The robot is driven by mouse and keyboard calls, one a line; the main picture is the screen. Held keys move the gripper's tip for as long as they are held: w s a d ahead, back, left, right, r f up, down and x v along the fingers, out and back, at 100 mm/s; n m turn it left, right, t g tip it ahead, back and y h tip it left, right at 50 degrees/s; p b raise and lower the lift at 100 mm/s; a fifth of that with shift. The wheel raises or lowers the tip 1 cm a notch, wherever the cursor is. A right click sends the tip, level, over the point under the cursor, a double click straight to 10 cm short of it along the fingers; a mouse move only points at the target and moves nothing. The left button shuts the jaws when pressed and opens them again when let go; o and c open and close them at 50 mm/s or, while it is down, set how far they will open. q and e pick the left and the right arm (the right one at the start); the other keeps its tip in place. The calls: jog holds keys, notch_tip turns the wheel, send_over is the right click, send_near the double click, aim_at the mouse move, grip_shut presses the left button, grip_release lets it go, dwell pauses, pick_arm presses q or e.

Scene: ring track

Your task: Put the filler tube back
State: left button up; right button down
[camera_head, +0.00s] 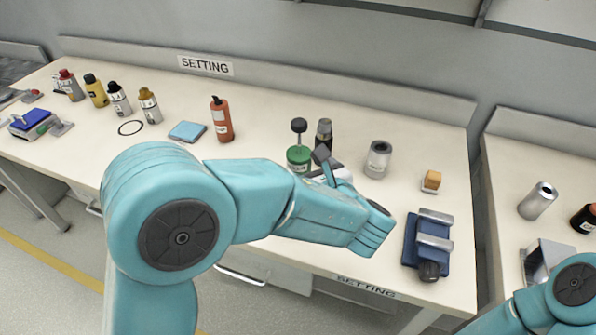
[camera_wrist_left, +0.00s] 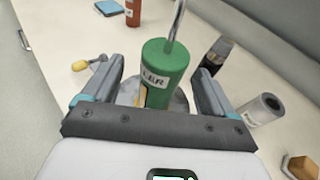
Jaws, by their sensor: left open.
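The filler tube is a green cylinder (camera_head: 299,158) with a white label ending in "LER". It stands upright on the bench, with a dark knob above it on a thin rod. In the left wrist view the green tube (camera_wrist_left: 165,72) rises between the two fingers, its metal rod pointing up. A grey round part (camera_wrist_left: 178,104) shows behind its lower end, partly hidden. My left gripper (camera_head: 322,163) is open beside the tube in the head view; the wrist view (camera_wrist_left: 157,70) shows gaps to both fingers. My right gripper is out of view.
A dark bottle (camera_head: 323,133) and a grey can (camera_head: 377,160) stand close to the right of the tube. An orange block (camera_head: 432,180) and a blue vise (camera_head: 427,245) are farther right. A red bottle (camera_head: 221,120) and blue pad (camera_head: 187,131) are left.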

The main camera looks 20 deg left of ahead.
pick_arm(q)
jog(key=x, duration=0.5)
jog(key=shift+w+f, duration=0.2)
jog(key=shift+f, duration=0.05)
jog(key=c, duration=1.3)
